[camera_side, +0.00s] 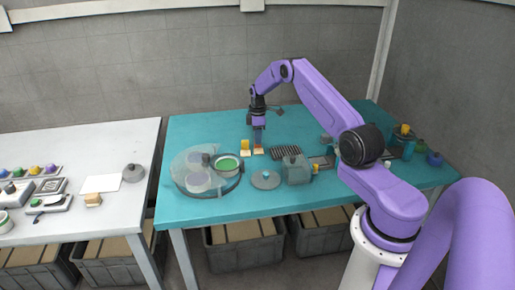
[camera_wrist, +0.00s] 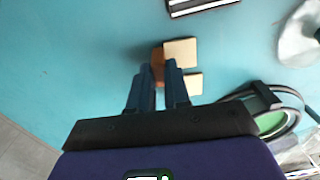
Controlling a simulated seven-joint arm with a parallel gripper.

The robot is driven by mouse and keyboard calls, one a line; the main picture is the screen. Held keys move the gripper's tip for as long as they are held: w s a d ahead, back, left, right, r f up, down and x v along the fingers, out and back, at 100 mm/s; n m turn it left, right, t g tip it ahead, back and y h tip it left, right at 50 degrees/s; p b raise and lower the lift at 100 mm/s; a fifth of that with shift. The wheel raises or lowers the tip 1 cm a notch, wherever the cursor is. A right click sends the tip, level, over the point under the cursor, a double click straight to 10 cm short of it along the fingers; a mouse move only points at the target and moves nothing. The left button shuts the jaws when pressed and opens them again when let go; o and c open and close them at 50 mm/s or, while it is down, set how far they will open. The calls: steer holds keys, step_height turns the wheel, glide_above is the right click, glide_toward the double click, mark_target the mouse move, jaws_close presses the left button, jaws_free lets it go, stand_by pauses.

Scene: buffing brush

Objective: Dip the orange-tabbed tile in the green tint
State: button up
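My gripper (camera_wrist: 158,70) points down at the teal table, its two dark fingers apart. A brownish-orange piece (camera_wrist: 157,64), seemingly the orange tab, shows between the fingertips; I cannot tell whether they touch it. In the side view my gripper (camera_side: 258,142) stands over a small pale tile (camera_side: 259,151) with orange on it. A tile with a yellow-orange tab (camera_side: 245,147) is just left. Two cream pieces (camera_wrist: 181,52) and (camera_wrist: 193,84) show beside the right finger. The green tint (camera_side: 226,164) lies in a round dish in front-left of the gripper; it also shows in the wrist view (camera_wrist: 270,122).
A clear round cover (camera_side: 190,160) stands partly around the dishes. A grey lid (camera_side: 265,180) and a clear box (camera_side: 297,170) are at the front. A dark slatted rack (camera_side: 286,152) is right of the tiles. The table's back left is clear.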

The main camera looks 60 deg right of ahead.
jaws_close()
steer(key=shift+r, duration=3)
steer(key=w+a+n, duration=0.1)
steer(key=a+n, duration=0.3)
steer(key=a, duration=1.5)
steer(key=shift+w+r+n, duration=0.3)
steer(key=shift+w, duration=0.1)
steer(key=shift+f, duration=1.9)
stand_by(0.4)
